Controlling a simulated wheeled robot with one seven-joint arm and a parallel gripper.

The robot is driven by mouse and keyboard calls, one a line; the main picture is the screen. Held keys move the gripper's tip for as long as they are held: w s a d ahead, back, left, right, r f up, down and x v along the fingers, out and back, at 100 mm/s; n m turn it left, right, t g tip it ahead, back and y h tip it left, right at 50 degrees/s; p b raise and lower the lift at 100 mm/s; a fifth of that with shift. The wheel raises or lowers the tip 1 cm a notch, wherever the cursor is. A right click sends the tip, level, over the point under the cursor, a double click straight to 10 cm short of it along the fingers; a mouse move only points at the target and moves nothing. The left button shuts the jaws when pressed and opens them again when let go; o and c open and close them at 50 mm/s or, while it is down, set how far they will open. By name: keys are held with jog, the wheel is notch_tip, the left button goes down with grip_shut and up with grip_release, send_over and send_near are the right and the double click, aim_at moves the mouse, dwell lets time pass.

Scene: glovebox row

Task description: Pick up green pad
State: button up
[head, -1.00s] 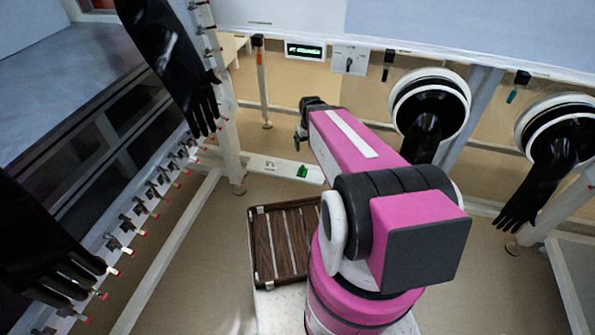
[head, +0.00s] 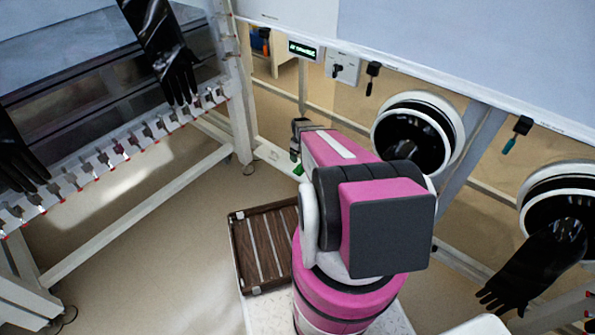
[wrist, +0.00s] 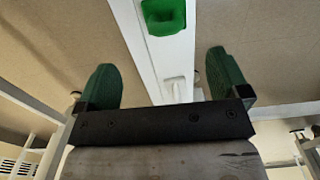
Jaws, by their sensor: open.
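The green pad (wrist: 163,16) sits on a white rail (wrist: 152,52) at the top of the wrist view, with a darker recess in its face. In the head view a small bit of the green pad (head: 298,170) shows on the white beam, just below my gripper (head: 295,154). In the wrist view my gripper (wrist: 163,78) is open and empty. Its two green fingers stand wide apart, one on each side of the rail in the picture. The pad lies beyond the fingertips, about centred between them, and appears apart from them.
A brown slatted tray (head: 233,250) is beside my base. Black gloves hang from round ports (head: 455,112) at right and along the left bench (head: 75,175). A switch box (head: 343,66) and a lit display (head: 303,50) are behind. Open floor (head: 170,255) lies at left.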

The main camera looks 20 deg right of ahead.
aim_at(299, 164)
notch_tip(299, 164, down, 4)
jog(key=shift+f, duration=0.25)
jog(key=shift+s+a+f, duration=0.1)
jog(key=shift+a+f, duration=0.1)
jog(key=shift+f, duration=1.15)
jog(key=shift+s+a+f, duration=0.1)
jog(key=shift+a+f, duration=0.05)
jog(key=shift+f, duration=1.2)
jog(key=c, duration=1.1)
jog(key=shift+r, duration=0.1)
